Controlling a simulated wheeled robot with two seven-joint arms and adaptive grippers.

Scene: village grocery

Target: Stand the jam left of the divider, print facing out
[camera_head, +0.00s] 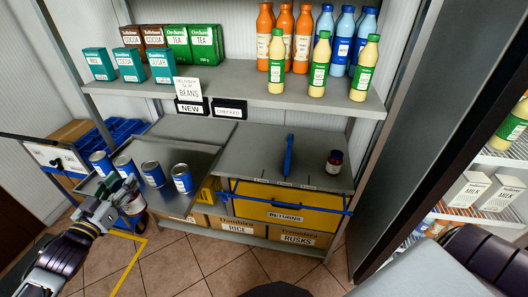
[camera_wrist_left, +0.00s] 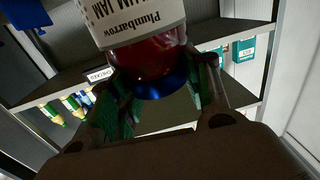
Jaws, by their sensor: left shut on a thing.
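My left gripper (camera_head: 126,194) is shut on a jam jar, above the left part of the grey counter near several blue cans. In the left wrist view the jam jar (camera_wrist_left: 150,62) has dark red contents, a blue lid and a white label reading "Plumbarrow" and "JAM"; the printed side faces that camera. The lid end lies between the fingers (camera_wrist_left: 160,95). In the head view the jar is mostly hidden by the gripper. The blue divider (camera_head: 288,155) stands on the grey shelf, with bare surface to its left. A second dark red jar (camera_head: 333,162) stands right of it. My right gripper is out of view.
Several blue cans (camera_head: 182,178) stand on a metal tray surface (camera_head: 195,155) at left. Below the divider's shelf is a yellow "RETURNS" drawer (camera_head: 285,203). The upper shelf (camera_head: 260,96) holds boxes and bottles and overhangs the back. A dark upright panel (camera_head: 425,130) stands at right.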

